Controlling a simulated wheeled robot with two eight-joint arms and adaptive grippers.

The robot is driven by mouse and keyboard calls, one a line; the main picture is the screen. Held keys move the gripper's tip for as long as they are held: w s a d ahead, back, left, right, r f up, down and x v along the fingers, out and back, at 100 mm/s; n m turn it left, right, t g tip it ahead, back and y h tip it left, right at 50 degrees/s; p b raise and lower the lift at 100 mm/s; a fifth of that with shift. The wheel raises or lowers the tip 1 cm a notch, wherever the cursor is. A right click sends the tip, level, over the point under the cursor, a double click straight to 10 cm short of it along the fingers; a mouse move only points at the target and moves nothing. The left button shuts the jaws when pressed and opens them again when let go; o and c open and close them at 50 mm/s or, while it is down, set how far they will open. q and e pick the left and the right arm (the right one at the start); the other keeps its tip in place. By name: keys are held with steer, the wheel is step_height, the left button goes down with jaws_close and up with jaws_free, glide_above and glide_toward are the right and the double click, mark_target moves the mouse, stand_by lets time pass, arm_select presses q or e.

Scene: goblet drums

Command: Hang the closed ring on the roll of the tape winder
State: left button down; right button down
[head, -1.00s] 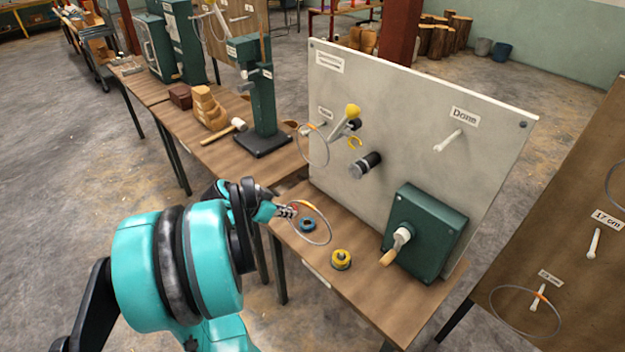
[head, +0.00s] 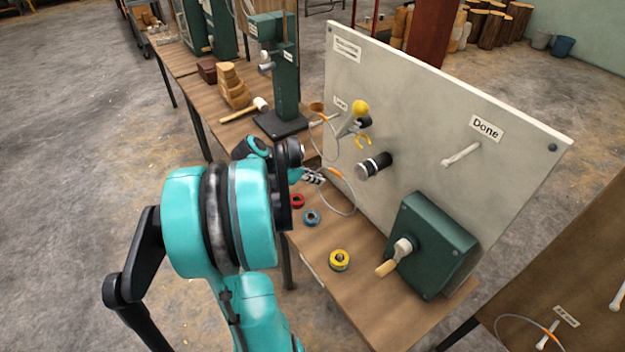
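My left gripper (head: 313,176) is over the near left part of the workbench, its striped fingertips shut on a thin grey ring (head: 355,203) with an orange band (head: 336,174). The ring looks closed and hangs to the right of the fingers, above the bench. The tape winder on the pale upright board has a dark roll (head: 376,164) with a light end, and a lever with a yellow knob (head: 360,107) above it. In the picture the ring is just left of and below the roll, apart from it. My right gripper is not in view.
Another ring (head: 320,118) hangs on the board's left peg. A peg under the "Done" label (head: 487,128) is bare. A green box with a crank (head: 432,245) projects from the board. Red (head: 298,201), blue (head: 312,217) and yellow (head: 340,260) tape rolls lie on the bench.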

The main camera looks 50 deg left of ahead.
arm_select(q)
steer(key=w+d+f+b, duration=0.1)
steer(key=w, duration=1)
steer(key=shift+f+b, duration=0.3)
steer(key=shift+f, duration=0.1)
steer(key=shift+w, duration=0.1)
stand_by(0.5)
steer(key=c, duration=1.6)
jaws_free()
steer(key=shift+c, duration=0.2)
steer(key=v, duration=1.2)
